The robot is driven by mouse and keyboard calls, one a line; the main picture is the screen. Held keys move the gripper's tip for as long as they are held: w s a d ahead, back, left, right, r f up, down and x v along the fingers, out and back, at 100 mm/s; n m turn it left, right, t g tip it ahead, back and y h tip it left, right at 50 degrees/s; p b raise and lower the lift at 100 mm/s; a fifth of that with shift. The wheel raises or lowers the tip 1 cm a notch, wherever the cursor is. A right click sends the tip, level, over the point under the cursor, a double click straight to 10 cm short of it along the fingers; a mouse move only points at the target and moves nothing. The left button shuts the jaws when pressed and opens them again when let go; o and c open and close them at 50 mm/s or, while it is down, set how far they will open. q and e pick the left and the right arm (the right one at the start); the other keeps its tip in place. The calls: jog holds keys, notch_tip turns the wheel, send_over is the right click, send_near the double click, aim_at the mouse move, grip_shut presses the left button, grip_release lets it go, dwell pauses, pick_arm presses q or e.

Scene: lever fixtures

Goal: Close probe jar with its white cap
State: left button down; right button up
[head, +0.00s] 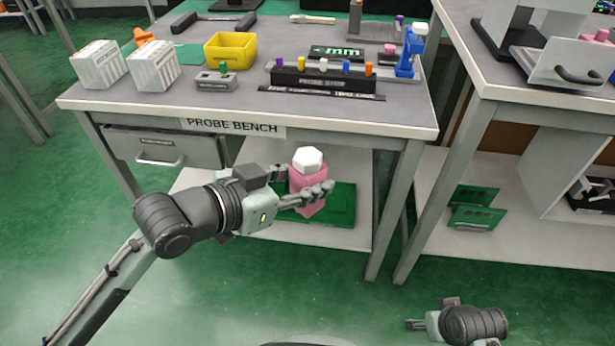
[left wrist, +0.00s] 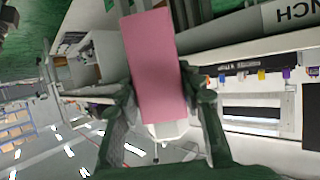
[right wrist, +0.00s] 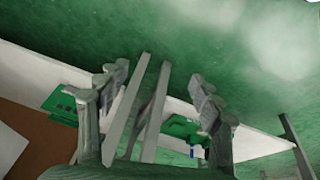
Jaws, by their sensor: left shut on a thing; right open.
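My left gripper (head: 304,184) is shut on the pink jar (head: 307,199) and holds it upright in front of the bench, below the tabletop edge. The white cap (head: 308,159) sits on top of the jar; I cannot tell how tightly it is seated. In the left wrist view the pink jar body (left wrist: 156,65) is between the fingers, with the white cap (left wrist: 168,131) at its lower end. My right gripper (head: 415,325) is low at the bottom right, open and empty. Its spread fingers (right wrist: 160,95) show in the right wrist view.
The probe bench (head: 330,119) carries white boxes (head: 153,66), a yellow bin (head: 231,49), a black probe rack (head: 322,80) and a blue stand (head: 408,65). Green boards lie on its lower shelf. Another bench (head: 530,94) stands right. The floor between my arms is clear.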

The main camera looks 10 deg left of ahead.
jog(key=shift+g+h, duration=0.3)
jog(key=shift+g, duration=0.1)
jog(key=s+d, duration=0.1)
jog(key=s, duration=0.1)
jog(key=s+d+f, duration=0.1)
jog(key=s+d, duration=0.1)
jog(key=shift+s+d, duration=0.25)
pick_arm(q)
jog(key=shift+w+a+r, duration=0.1)
jog(key=shift+w+r, duration=0.1)
jog(key=a+n+t+y, duration=0.1)
jog(key=a+n+y, duration=0.3)
jog(key=a, duration=0.2)
jog(key=w+a+f+n+t+y, duration=0.1)
jog(key=a+n+t+y, duration=0.1)
jog(key=a+n+y, duration=0.2)
jog(key=a, duration=0.3)
jog(key=shift+w+a+f+y, duration=0.2)
jog(key=shift+w+f+y, duration=0.1)
jog(key=shift+y, duration=0.1)
pick_arm(e)
jog(key=shift+c, duration=0.4)
